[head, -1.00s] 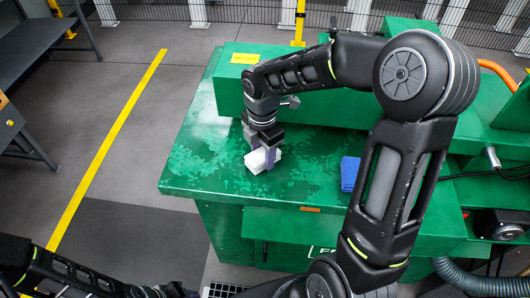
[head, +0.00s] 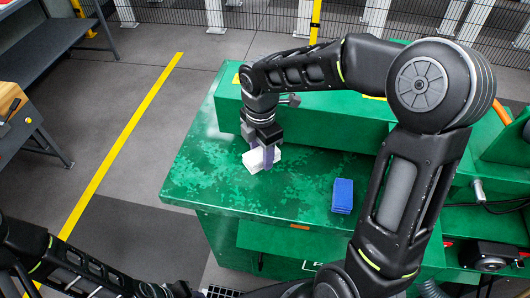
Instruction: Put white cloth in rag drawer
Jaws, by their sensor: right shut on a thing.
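The white cloth (head: 252,162) is a small, pale, folded-looking bundle over the left part of the green bench top (head: 215,180). My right gripper (head: 265,158) points down and is shut on it, with a finger across its near side. I cannot tell whether the cloth touches the bench or hangs just above it. Below the top's front edge is a green drawer-like front (head: 285,240) with a partly hidden white label. Whether it is the rag drawer, or open, is unclear. My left gripper (head: 180,290) is low at the bottom edge, its fingers not clear.
A blue block (head: 342,195) lies on the bench right of the cloth, close to my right arm. A green raised housing (head: 310,122) runs along the back. A grey shelf (head: 50,40) and a yellow floor line (head: 120,145) are at left. Floor between is clear.

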